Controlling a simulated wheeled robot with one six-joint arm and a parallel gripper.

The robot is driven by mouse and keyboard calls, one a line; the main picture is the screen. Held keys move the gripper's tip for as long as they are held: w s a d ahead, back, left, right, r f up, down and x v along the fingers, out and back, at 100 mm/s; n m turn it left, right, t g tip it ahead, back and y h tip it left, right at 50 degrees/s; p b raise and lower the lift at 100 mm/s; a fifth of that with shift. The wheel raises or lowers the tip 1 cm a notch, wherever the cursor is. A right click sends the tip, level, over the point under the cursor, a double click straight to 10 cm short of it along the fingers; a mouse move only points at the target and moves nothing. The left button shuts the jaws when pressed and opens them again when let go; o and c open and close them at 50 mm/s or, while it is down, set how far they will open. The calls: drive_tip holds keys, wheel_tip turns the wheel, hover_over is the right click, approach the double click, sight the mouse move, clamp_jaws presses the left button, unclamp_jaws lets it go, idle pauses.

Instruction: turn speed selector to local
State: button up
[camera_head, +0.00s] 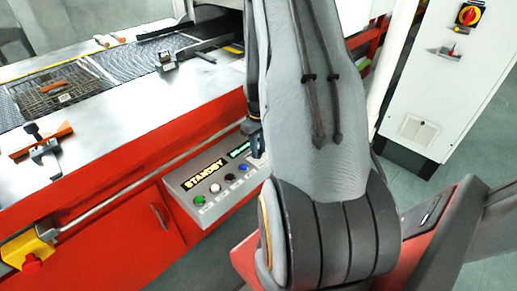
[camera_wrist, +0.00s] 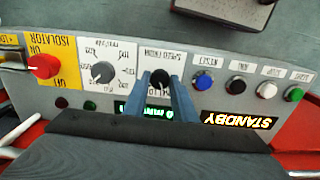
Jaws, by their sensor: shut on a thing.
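The speed selector (camera_wrist: 159,76) is a small black knob on the grey control panel (camera_head: 183,184), under an upside-down label that seems to read "SPEED FROM" in the wrist view. My gripper (camera_wrist: 160,86) has its two blue-grey fingers on either side of the knob and is shut on it. The direction of the knob's pointer cannot be told, and its position labels are partly hidden by the fingers. In the head view my gripper (camera_head: 254,142) is at the panel's right end, and my arm hides the selector.
A grey dial (camera_wrist: 101,73) and a red isolator knob (camera_wrist: 43,66) lie left of the selector in the wrist view. Blue (camera_wrist: 203,82), black, white and green buttons lie right. The display reads STANDBY (camera_wrist: 238,116). The red conveyor frame (camera_head: 110,208) stands behind the panel.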

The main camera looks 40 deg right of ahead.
drive_tip(key=m, duration=0.5)
drive_tip(key=shift+m, duration=0.3)
drive_tip(key=m, duration=0.5)
drive_tip(key=shift+m, duration=0.4)
drive_tip(key=o, duration=1)
drive_tip(key=shift+o, duration=0.2)
drive_tip(key=shift+r, duration=0.15)
drive_tip(key=shift+a+r+b, duration=0.1)
drive_tip(key=shift+r+b, duration=0.7)
drive_tip(key=shift+r, duration=3)
